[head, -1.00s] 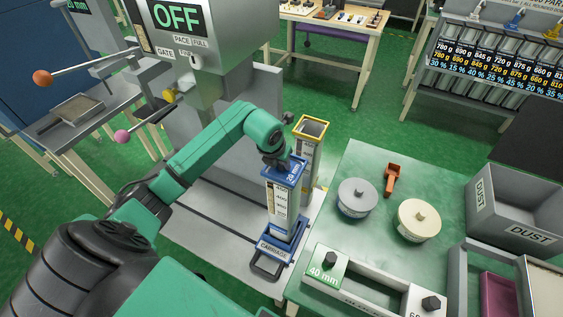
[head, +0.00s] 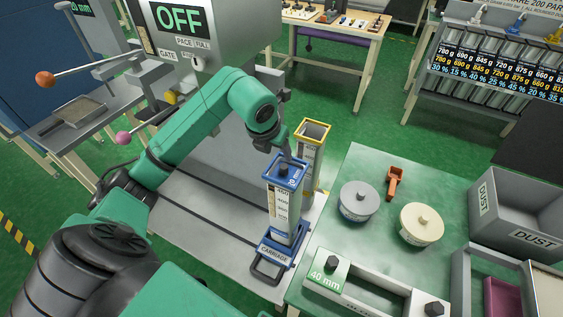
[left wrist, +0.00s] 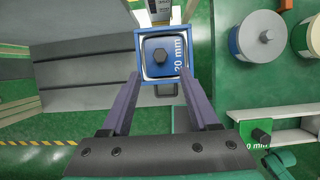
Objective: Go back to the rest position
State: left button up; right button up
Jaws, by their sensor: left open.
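A tall column with a blue rim (head: 283,205) stands upright on the blue carriage (head: 275,249). Its square top, with a dark knob and a 20 mm label, shows in the left wrist view (left wrist: 152,47). A yellow-rimmed column (head: 313,135) stands just behind it. My left gripper (head: 288,156) is over the blue-rimmed column's top. In the left wrist view its two fingers (left wrist: 160,78) are spread apart, with nothing held between them. The fingertips lie close to the column's near edge; I cannot tell whether they touch. My right gripper is not in view.
The grey machine with an OFF display (head: 181,18) stands behind my left arm. On the green table (head: 370,245) at right are a grey round weight (head: 358,200), a cream one (head: 421,224) and an orange scoop (head: 394,182). A grey DUST bin (head: 520,215) is at far right.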

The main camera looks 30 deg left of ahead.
pick_arm(q)
jog(key=v, duration=0.3)
dwell(0.4)
